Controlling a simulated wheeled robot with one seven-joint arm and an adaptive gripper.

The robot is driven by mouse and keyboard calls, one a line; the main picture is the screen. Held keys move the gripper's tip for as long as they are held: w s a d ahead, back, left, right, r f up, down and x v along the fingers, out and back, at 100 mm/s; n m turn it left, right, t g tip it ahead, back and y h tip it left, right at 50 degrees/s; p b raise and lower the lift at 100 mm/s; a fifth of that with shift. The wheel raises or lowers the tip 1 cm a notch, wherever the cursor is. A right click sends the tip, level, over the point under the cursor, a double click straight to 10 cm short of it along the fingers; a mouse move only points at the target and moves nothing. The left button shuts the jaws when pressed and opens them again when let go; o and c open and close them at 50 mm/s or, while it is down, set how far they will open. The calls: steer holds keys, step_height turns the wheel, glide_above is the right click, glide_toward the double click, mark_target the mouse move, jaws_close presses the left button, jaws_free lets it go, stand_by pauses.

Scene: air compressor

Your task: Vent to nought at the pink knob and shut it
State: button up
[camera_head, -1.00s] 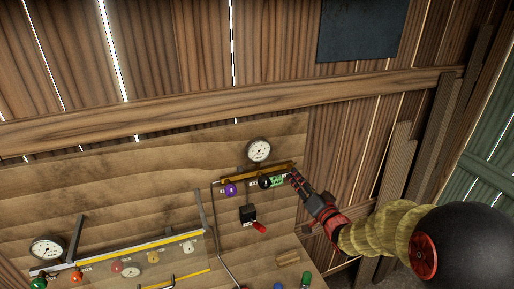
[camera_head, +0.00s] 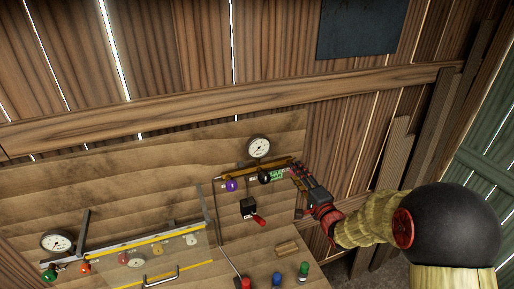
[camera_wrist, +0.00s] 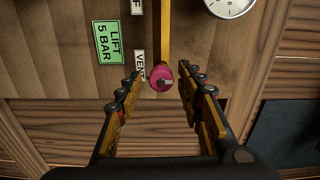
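In the wrist view the pink knob (camera_wrist: 161,79) sits at the end of a yellow brass pipe, beside a white label (camera_wrist: 139,65) that reads "VEN", its end hidden by a finger. My gripper (camera_wrist: 160,84) is open, with one finger on each side of the knob and a visible gap to both. In the head view my gripper (camera_head: 296,170) is at the right end of the brass pipe (camera_head: 250,170) and hides the pink knob. A round white gauge (camera_head: 259,147) stands above the pipe; it is partly cut off in the wrist view (camera_wrist: 230,4). Its reading is too small to tell.
A purple knob (camera_head: 231,185) and a black knob (camera_head: 264,178) sit left on the same pipe, near a green "LIFT 5 BAR" label (camera_wrist: 108,42). A red-handled black switch (camera_head: 249,208) is below. A second gauge (camera_head: 56,242) and several coloured knobs stand lower down.

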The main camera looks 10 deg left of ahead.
steer(key=v, duration=0.6)
steer(key=shift+r, duration=0.1)
stand_by(0.3)
stand_by(0.3)
